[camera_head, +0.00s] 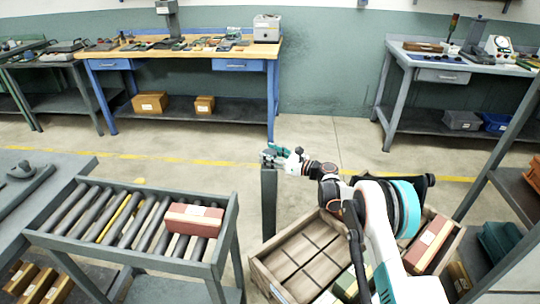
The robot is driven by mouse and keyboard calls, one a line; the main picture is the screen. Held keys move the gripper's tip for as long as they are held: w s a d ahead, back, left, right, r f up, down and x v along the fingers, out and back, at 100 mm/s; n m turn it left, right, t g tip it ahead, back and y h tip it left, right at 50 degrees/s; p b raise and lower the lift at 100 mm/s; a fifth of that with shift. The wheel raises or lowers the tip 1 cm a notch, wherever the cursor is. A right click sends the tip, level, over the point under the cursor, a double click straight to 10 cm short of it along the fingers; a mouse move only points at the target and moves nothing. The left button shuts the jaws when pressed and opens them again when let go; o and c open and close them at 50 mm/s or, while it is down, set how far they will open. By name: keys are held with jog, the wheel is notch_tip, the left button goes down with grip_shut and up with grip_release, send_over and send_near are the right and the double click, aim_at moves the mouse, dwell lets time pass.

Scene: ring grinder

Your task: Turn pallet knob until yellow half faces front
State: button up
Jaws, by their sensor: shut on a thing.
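My gripper (270,156) reaches in from the right and is shut at the top of a grey post (269,205), where the pallet knob sits. The knob is mostly hidden by the fingers and too small to make out. I cannot tell which way its yellow half faces. A wooden pallet box (262,276) with slatted compartments stands just in front of and to the right of the post.
A roller conveyor (47,236) carrying a red box (193,219) stands at the left. A blue workbench (105,63) and a grey bench (440,75) line the back. A shelf rack (510,188) stands close on the right. The floor behind the post is clear.

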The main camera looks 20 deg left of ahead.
dwell(0.4)
jog(key=o, duration=1.1)
jog(key=d, duration=0.4)
jog(key=s+d, duration=0.1)
jog(key=d, duration=0.2)
jog(key=s+d, duration=0.1)
jog(key=d, duration=0.3)
jog(key=shift+s+d, duration=0.1)
jog(key=shift+d, duration=0.25)
